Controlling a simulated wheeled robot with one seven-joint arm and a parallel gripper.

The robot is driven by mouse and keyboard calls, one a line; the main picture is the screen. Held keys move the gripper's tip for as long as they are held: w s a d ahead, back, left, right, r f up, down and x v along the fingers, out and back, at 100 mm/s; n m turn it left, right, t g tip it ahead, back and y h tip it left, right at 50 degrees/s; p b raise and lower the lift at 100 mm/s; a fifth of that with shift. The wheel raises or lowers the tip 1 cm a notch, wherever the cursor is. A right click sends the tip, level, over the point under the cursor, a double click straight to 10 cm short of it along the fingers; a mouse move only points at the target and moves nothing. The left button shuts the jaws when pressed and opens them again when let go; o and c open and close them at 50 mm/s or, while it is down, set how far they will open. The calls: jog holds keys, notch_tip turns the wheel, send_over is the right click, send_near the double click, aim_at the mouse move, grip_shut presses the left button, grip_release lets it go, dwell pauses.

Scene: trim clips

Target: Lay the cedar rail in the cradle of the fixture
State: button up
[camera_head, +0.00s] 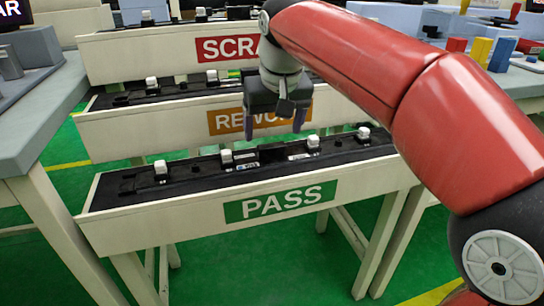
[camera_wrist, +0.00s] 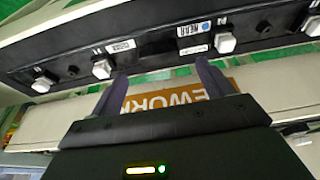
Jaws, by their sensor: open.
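A long black rail with several pale square clips lies in the PASS bin, and it shows in the head view (camera_head: 200,173) and across the top of the wrist view (camera_wrist: 155,43). Small labels, one of them blue, are on it. I cannot tell whether this is the cedar rail; no cedar name is readable. My gripper (camera_head: 274,122) is open and empty, pointing down near the PASS bin, in front of the REWORK sign. In the wrist view its fingertips (camera_wrist: 161,70) are apart near the rail's edge, with nothing between them. No fixture cradle can be clearly made out.
The PASS bin (camera_head: 180,225) stands nearest, with the REWORK bin (camera_head: 160,138) and SCRAP bin (camera_head: 140,55) behind it. A grey bench (camera_head: 35,105) with grey blocks is at left. Coloured blocks (camera_head: 480,50) stand on a bench at right. Green floor shows between.

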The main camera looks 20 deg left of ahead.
aim_at(272, 145)
jog(key=b+x, duration=0.1)
jog(key=x, duration=0.4)
jog(key=shift+s+d, duration=0.15)
jog(key=shift+s, duration=0.05)
jog(key=c, duration=1.4)
jog(key=shift+o, duration=0.2)
jog(key=shift+r, duration=0.15)
